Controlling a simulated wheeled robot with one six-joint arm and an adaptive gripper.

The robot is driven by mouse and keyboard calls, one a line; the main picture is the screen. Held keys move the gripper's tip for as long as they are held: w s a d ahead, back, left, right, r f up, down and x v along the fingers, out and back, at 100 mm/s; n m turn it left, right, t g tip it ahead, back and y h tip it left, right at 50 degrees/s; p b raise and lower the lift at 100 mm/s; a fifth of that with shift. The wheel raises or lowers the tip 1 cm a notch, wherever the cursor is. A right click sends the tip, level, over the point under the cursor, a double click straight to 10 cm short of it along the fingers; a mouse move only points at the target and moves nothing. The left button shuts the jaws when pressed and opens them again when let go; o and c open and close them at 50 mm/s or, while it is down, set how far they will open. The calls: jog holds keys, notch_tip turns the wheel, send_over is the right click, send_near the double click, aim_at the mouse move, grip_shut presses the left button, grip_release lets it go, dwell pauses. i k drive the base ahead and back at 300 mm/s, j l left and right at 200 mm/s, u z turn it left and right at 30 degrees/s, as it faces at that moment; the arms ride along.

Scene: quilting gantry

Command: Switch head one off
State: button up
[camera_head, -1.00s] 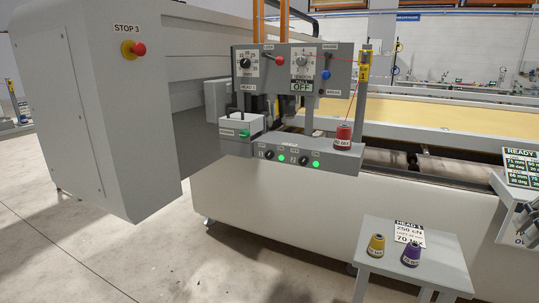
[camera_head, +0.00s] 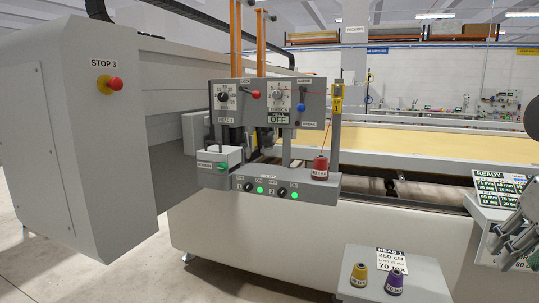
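The low grey switch box (camera_head: 230,184) on the gantry front carries two dark rotary switches. The left switch, marked 1 (camera_head: 249,187), has a lit green lamp (camera_head: 260,190) beside it. The right switch, marked 2 (camera_head: 282,193), also has a lit green lamp (camera_head: 294,196). My gripper (camera_head: 515,240) is partly in view at the right edge, well away from the switches. Its fingertips are not clear enough to judge the opening.
A red thread cone (camera_head: 320,167) stands on the box's right end. A small box with a green control (camera_head: 217,160) stands at the left. A red stop button (camera_head: 115,83) is on the left cabinet. A side table (camera_head: 352,290) in front holds yellow and purple cones.

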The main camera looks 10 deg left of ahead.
aim_at(248, 187)
jog(key=i+j+u, duration=0.1)
jog(key=u, duration=0.3)
jog(key=i+j+u, duration=0.15)
jog(key=u, duration=0.3)
jog(key=i+u, duration=0.2)
jog(key=u, duration=0.2)
